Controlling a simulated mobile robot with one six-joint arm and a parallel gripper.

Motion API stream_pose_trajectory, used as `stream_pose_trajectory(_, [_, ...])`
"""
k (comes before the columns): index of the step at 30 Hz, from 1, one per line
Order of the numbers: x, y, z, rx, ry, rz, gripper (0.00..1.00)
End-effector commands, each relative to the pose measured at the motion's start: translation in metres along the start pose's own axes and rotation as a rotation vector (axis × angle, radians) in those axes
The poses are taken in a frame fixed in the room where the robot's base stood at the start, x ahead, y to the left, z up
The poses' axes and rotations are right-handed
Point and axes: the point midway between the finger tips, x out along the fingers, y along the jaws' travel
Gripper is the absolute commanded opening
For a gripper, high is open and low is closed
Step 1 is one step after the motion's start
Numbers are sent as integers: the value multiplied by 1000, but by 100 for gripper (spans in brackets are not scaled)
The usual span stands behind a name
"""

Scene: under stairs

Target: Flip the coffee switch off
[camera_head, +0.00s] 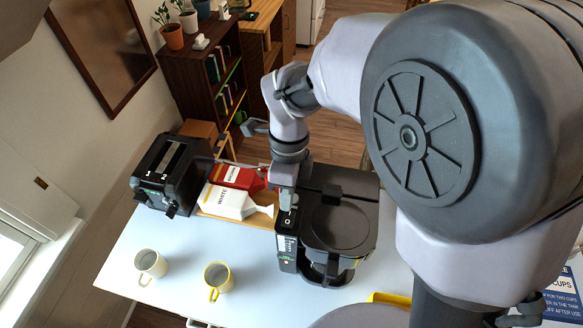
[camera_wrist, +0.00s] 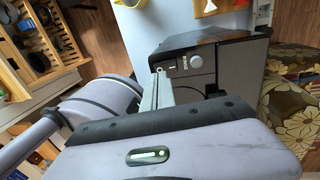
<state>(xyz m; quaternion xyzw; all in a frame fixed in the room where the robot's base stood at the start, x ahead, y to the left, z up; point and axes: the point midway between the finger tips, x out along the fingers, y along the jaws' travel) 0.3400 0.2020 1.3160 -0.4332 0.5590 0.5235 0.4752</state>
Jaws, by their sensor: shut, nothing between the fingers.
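The black coffee machine (camera_head: 345,222) stands on the white table in the head view, with a round plate on top and a narrow side panel with pale marks at its left. In the wrist view the machine (camera_wrist: 235,50) shows a panel with a round grey knob (camera_wrist: 195,62) and small white markings. My gripper (camera_head: 286,203) points down at the machine's left top edge, above the marked panel. It is shut and empty. In the wrist view its fingertips (camera_wrist: 159,72) are close to the panel; I cannot tell whether they touch it.
A black toaster (camera_head: 172,172) stands at the back left. A white mug (camera_head: 150,263) and a yellow-rimmed mug (camera_head: 218,278) stand at the front left, with clear table around them.

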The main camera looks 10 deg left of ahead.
Motion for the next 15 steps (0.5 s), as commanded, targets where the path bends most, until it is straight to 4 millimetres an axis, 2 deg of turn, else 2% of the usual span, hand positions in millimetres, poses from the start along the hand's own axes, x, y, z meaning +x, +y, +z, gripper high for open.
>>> stream_pose_trajectory(3, [23,1,0,0,2,3,0])
stream_pose_trajectory(6, [36,0,0,0,2,2,0])
stream_pose_trajectory(10, [46,0,0,0,0,0,0])
stream_pose_trajectory(15, [48,0,0,0,0,-1,0])
